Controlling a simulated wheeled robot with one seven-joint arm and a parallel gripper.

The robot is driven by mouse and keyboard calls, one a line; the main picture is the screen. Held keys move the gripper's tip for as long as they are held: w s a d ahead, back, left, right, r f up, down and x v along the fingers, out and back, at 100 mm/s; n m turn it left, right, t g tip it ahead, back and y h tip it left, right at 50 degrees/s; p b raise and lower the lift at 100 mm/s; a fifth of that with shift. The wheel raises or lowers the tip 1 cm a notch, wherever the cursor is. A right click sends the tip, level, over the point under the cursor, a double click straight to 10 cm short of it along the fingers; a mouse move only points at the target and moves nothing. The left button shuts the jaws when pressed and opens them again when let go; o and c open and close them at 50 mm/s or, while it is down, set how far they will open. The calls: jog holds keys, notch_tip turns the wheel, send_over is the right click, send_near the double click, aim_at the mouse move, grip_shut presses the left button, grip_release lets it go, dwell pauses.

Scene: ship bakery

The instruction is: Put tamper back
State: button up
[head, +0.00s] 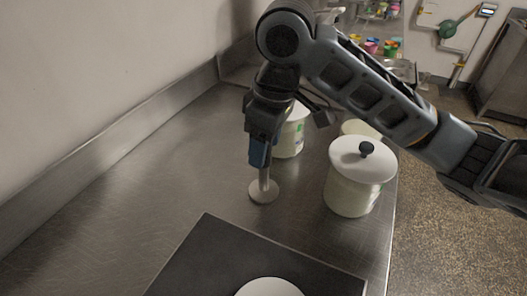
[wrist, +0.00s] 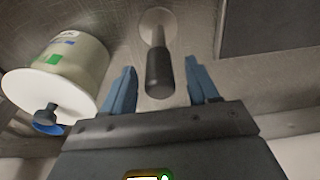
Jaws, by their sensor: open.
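The tamper (head: 263,190) stands upright on the steel counter, its round pale base flat on the surface. In the wrist view its dark handle (wrist: 160,72) points toward my gripper, with the pale base (wrist: 157,24) beyond it. My gripper (head: 260,160) points down over the tamper. In the wrist view my gripper's blue fingers (wrist: 163,84) are apart, one on each side of the handle, with visible gaps. In the head view the fingers hide the top of the handle.
A white lidded canister (head: 353,195) stands to the right near the counter edge. Another canister (head: 291,136) stands behind my gripper, and a third (head: 361,128) is partly hidden. A dark mat (head: 215,262) with a white round thing (head: 270,288) lies in front. The counter (head: 130,190) is clear at left.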

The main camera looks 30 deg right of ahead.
notch_tip(320, 180, up, 9)
jog(key=s, duration=0.1)
jog(key=shift+d+r, duration=0.2)
jog(key=shift+d, duration=0.15)
dwell(0.4)
